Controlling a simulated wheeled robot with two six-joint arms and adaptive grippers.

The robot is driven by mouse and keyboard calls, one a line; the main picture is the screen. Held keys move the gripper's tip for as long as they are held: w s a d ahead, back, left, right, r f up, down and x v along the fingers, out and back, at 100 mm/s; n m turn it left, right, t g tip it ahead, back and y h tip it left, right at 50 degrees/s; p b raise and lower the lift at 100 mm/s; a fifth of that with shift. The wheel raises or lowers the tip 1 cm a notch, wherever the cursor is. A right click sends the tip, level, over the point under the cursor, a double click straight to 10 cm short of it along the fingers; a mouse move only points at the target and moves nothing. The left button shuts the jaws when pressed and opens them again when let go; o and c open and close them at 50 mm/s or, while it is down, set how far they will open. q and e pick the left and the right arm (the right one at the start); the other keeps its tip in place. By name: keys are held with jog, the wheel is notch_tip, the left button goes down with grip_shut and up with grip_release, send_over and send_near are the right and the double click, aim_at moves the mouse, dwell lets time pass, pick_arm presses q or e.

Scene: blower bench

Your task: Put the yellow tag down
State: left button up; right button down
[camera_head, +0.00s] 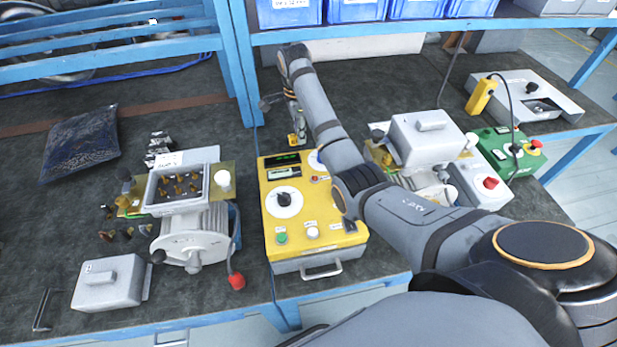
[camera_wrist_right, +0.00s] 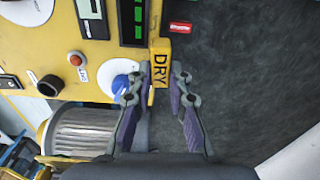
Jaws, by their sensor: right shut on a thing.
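The yellow tag (camera_wrist_right: 160,64) with "DRY" in black letters stands between the fingers of my right gripper (camera_wrist_right: 157,86) in the right wrist view. The gripper is shut on it. In the head view my right gripper (camera_head: 297,128) points down just behind the yellow control box (camera_head: 312,238), over the dark bench mat. There the tag is small and hard to make out. In the wrist view the tag overlaps the box's edge; I cannot tell whether it touches the box or mat. My left gripper is not in view.
A grey motor (camera_head: 190,235) with an open terminal box stands left of the control box. A grey machine (camera_head: 425,140) and a green box (camera_head: 507,152) stand to the right. A red label (camera_wrist_right: 180,27) lies near the tag. Dark mat (camera_wrist_right: 240,80) beside the gripper is clear.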

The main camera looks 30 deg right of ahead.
jog(key=w+d+r+b, duration=0.2)
jog(key=d+b, duration=0.2)
jog(key=d, duration=0.3)
jog(key=shift+m, duration=0.4)
notch_tip(320, 180, down, 14)
jog(key=shift+w+a+r, duration=0.1)
jog(key=shift+w, duration=0.05)
jog(key=shift+f+b, duration=0.4)
jog(key=shift+f, duration=2)
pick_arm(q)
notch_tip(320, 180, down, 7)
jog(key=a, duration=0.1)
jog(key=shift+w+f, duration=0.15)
pick_arm(e)
jog(key=c, duration=1.3)
grip_release()
jog(key=shift+f, duration=0.1)
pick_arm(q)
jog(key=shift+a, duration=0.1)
pick_arm(e)
jog(key=shift+o, duration=0.2)
